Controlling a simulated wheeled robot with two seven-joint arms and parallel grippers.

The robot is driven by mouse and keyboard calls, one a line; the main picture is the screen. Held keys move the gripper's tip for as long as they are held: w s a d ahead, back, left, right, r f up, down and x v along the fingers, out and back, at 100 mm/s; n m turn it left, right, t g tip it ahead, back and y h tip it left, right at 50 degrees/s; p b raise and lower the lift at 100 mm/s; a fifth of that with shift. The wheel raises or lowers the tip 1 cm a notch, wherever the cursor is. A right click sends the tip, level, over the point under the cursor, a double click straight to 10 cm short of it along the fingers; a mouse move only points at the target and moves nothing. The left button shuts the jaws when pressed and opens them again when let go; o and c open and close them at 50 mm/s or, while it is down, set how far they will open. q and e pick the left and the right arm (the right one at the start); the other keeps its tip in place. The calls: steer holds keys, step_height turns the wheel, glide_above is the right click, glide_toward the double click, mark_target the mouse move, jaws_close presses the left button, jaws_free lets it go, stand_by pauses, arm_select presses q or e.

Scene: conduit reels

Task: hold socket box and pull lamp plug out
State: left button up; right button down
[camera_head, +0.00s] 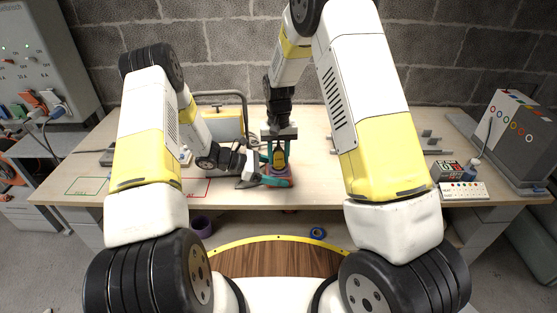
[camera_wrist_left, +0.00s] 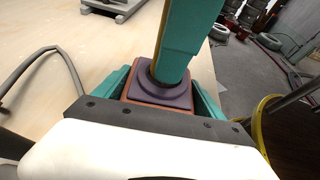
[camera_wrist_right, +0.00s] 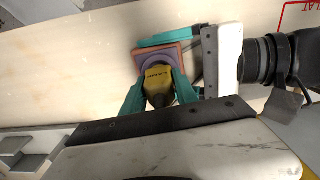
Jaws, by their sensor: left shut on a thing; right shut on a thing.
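The socket box (camera_wrist_left: 133,92) is a small orange-brown box with a round purple socket face, near the table's front edge. My left gripper (camera_head: 272,181) is shut on it from the left, its teal fingers on two opposite sides. The lamp plug (camera_wrist_right: 158,82) is yellow and dark, upright over the socket face. My right gripper (camera_head: 279,157) comes from above and is shut on the plug, which shows yellow between its fingers. In the right wrist view the plug meets the purple face; how deep it sits is hidden.
A pale table (camera_head: 345,184) has a red outline (camera_head: 200,188) and a green outline (camera_head: 88,186) at left. A yellow case (camera_head: 222,125) stands behind my left arm. A grey panel cabinet (camera_head: 36,60) is at left; a white socket strip (camera_head: 464,191) lies at right.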

step_height(320, 180, up, 10)
stand_by(0.4)
steer(key=shift+r, duration=1.8)
step_height(320, 180, up, 5)
glide_above(279, 149)
stand_by(0.7)
arm_select(q)
steer(key=o, duration=1.6)
